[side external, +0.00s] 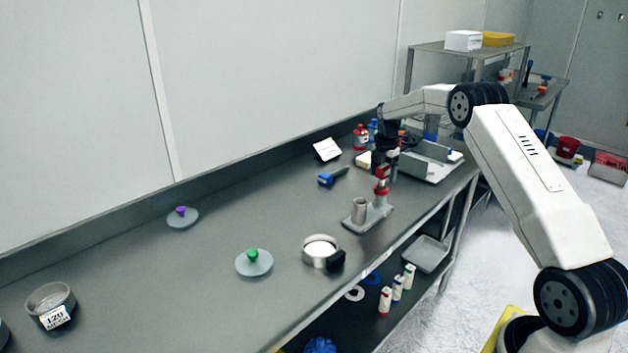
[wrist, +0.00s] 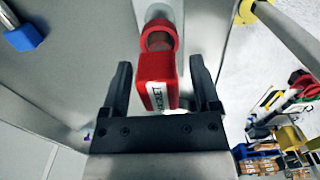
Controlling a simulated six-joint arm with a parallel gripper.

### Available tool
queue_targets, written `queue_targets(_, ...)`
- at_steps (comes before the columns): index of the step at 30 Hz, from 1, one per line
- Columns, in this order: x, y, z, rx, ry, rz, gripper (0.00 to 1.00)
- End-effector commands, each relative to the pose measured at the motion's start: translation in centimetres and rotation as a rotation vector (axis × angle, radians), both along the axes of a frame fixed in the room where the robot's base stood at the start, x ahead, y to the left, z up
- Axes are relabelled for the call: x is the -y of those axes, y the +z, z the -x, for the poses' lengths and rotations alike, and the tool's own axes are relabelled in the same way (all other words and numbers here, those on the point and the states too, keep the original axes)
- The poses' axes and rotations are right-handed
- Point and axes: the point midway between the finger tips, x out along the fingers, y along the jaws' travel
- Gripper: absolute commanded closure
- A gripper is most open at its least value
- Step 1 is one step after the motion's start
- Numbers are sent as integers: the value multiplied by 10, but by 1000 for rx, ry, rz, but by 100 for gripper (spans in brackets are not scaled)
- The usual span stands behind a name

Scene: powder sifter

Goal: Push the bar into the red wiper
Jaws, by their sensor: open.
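A red part (side external: 382,188), which looks like the red wiper, sits on the upright of a grey stand (side external: 375,219). In the wrist view, it shows as a red block (wrist: 157,88) with a white lettered label and a round red collar. My gripper (wrist: 163,75) is open, with one black finger on each side of the red block. Gaps show beside the block, so it does not look clamped. In the side view, my gripper (side external: 386,158) is above the stand, pointing down. I cannot clearly single out the bar; the block hides part of the upright.
A grey cup (side external: 359,210) is beside the upright. A round pan (side external: 320,250) and green-knobbed lid (side external: 254,263) are nearer the front. A blue tool (side external: 330,178), red bottle (side external: 361,137) and metal tray (side external: 432,165) are behind. The left bench has free room.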

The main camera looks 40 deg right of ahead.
Motion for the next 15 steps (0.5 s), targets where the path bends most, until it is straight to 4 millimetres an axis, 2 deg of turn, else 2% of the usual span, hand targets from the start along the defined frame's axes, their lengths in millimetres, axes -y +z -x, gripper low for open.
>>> queue_targets(8, 0, 25, -1, 3, 0, 2, 21)
queue_targets(15, 1, 62, -1, 4, 0, 2, 21)
